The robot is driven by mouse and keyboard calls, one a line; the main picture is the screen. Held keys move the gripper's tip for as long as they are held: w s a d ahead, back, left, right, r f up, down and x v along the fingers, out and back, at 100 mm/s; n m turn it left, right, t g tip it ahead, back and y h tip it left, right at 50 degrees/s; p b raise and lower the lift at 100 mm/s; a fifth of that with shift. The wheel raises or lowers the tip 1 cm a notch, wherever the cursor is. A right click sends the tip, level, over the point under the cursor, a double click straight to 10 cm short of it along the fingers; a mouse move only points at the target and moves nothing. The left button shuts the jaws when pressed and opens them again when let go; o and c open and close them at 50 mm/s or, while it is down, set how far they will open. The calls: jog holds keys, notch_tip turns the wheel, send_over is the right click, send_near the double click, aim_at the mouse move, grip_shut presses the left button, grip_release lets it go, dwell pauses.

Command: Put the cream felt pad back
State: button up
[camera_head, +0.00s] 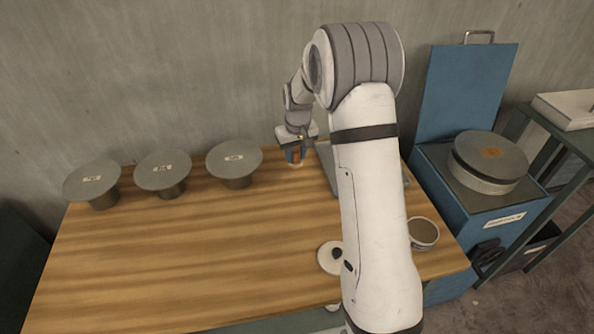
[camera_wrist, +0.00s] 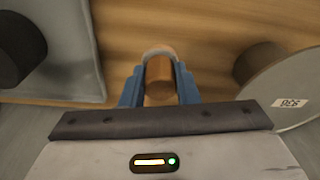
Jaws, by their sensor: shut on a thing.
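My gripper (camera_head: 295,155) is over the back of the wooden table, to the right of the grey discs. In the wrist view its blue fingers (camera_wrist: 160,78) are shut on a small copper-brown cylinder (camera_wrist: 159,72). A pale, cream-looking rim (camera_wrist: 158,51) shows at the cylinder's far end, and a pale bit shows under the fingers in the head view. This may be the cream felt pad; most of it is hidden. I cannot tell whether it touches the table.
Three labelled grey discs on stems (camera_head: 92,180) (camera_head: 163,170) (camera_head: 234,159) stand along the back left. A mug (camera_head: 423,233) and a white disc (camera_head: 329,257) are near my arm. A blue case (camera_head: 470,190) with a round platter (camera_head: 490,160) stands right. The table's front left is clear.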

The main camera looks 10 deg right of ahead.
aim_at(296, 162)
jog(key=shift+f, duration=2.65)
jog(key=shift+f, duration=0.1)
jog(key=shift+f, duration=0.2)
jog(key=o, duration=0.9)
jog(key=shift+r, duration=0.15)
notch_tip(296, 162, up, 12)
jog(key=s, duration=0.2)
jog(key=s+r, duration=0.9)
jog(key=s, duration=0.5)
jog(key=shift+s+d+f+m+t, duration=0.1)
jog(key=shift+s+m+t, duration=0.2)
jog(key=shift+s, duration=2.65)
jog(key=shift+s+d+m+t, duration=0.15)
jog(key=shift+s+m, duration=0.2)
jog(key=shift+s, duration=2.65)
jog(key=shift+s+a+f+m+t, duration=0.1)
jog(key=shift+s+m+t, duration=0.2)
jog(key=shift+s, duration=2.65)
